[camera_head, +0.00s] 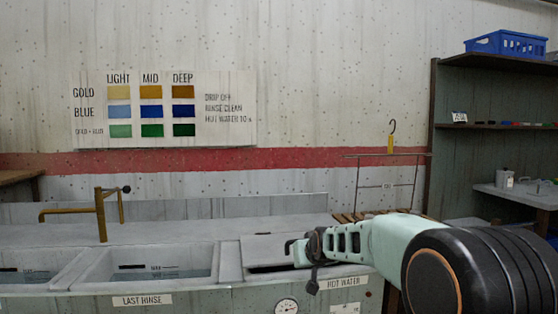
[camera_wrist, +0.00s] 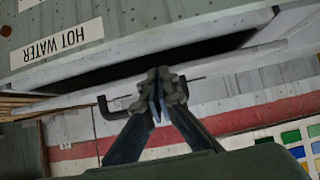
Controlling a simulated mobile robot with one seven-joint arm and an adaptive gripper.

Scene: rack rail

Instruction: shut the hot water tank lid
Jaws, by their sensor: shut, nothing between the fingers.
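The hot water tank (camera_head: 352,293) is at the lower middle right in the head view, and its labelled front shows upside down in the wrist view (camera_wrist: 150,25). Its grey lid (camera_head: 262,245) is not fully closed: a dark gap shows along its front edge, and also in the wrist view between the tank rim and the pale lid edge (camera_wrist: 75,100). A dark bar handle (camera_wrist: 112,113) is at that edge. My gripper (camera_wrist: 160,82) is shut and empty, its fingertips at the handle; I cannot tell whether they touch it. It also shows in the head view (camera_head: 312,246), partly hiding the lid.
Rinse basins (camera_head: 140,266) with water lie left of the tank. A brass tap (camera_head: 102,212) stands behind them. A wire rack (camera_head: 386,184) stands behind the tank. A dark shelf unit (camera_head: 450,95) is at the right. A thermometer dial (camera_head: 286,306) is on the front.

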